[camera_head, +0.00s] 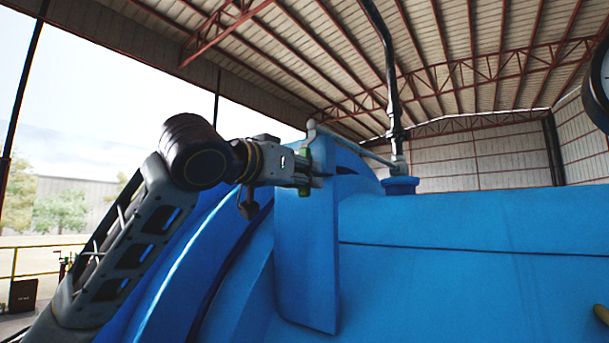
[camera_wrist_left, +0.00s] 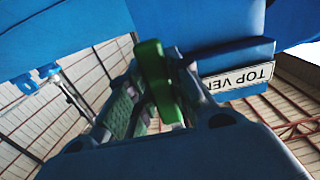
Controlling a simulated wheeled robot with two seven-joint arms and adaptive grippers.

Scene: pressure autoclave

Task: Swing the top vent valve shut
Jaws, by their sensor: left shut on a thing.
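The green handle of the top vent valve (camera_wrist_left: 154,75) stands between my left gripper's fingers in the left wrist view. Only small green parts of it (camera_head: 304,191) show in the head view, beside the fingers. My left gripper (camera_head: 308,176) is shut on this handle, at the upper edge of the blue autoclave (camera_head: 450,235). A white label (camera_wrist_left: 238,80) reading "TOP VE" is beside the handle; the rest of its text is cut off. The valve body is mostly hidden behind the gripper. My right gripper is not in view.
A thin grey pipe (camera_head: 355,146) runs beside the gripper toward a vertical dark pipe (camera_head: 389,70) on a blue flange (camera_head: 400,185). A gauge (camera_head: 600,85) is at the right edge. Open air lies left of the autoclave.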

